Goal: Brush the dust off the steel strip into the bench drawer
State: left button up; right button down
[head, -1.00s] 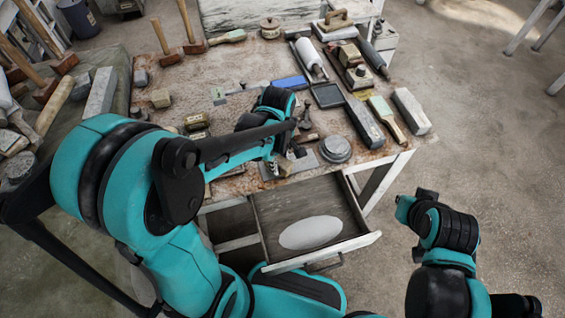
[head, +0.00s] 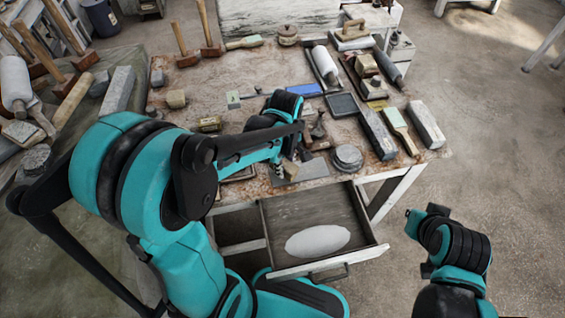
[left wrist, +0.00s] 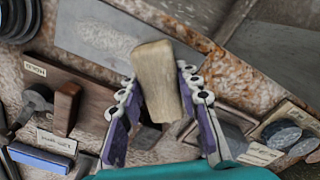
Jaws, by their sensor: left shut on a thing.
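My left gripper (head: 279,168) is shut on a pale tan block-like piece, seemingly the brush (left wrist: 158,80); it shows between the two fingers in the left wrist view. Its far end overlaps the edge of the grey steel strip (left wrist: 120,42); I cannot tell whether it touches. Pale dust (left wrist: 98,37) lies as a speckled patch on the strip. In the head view the strip (head: 305,173) lies near the bench's front edge, partly hidden by my gripper. The bench drawer (head: 285,270) is open below it, with a white oval (head: 317,241) inside. My right gripper's fingers are not visible.
A round grey tin (head: 347,158) stands right of the strip. Stone blocks (head: 425,124), a green-marked brush (head: 399,125) and a dark tray (head: 342,105) crowd the bench's right side.

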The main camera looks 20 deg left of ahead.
aim_at(294, 169)
pick_arm(q)
jog(key=shift+s+d, duration=0.25)
jog(key=shift+d, duration=0.55)
jog(key=shift+s+d, duration=0.25)
jog(key=shift+d, duration=0.55)
jog(key=shift+a, duration=0.15)
jog(key=shift+w+a, duration=0.2)
jog(key=shift+a, duration=0.5)
jog(key=shift+w+a, duration=0.25)
jog(key=shift+a, duration=0.4)
jog(key=shift+w+a, duration=0.2)
jog(key=shift+a, duration=0.5)
jog(key=shift+d, duration=0.15)
jog(key=shift+s+d+r+p, duration=0.2)
jog(key=shift+d+r+p, duration=0.1)
jog(key=shift+d+r, duration=0.15)
jog(key=shift+s+d+r+p, duration=0.15)
jog(key=shift+d+r+p, duration=0.15)
jog(key=shift+d, duration=0.2)
jog(key=shift+f, duration=0.1)
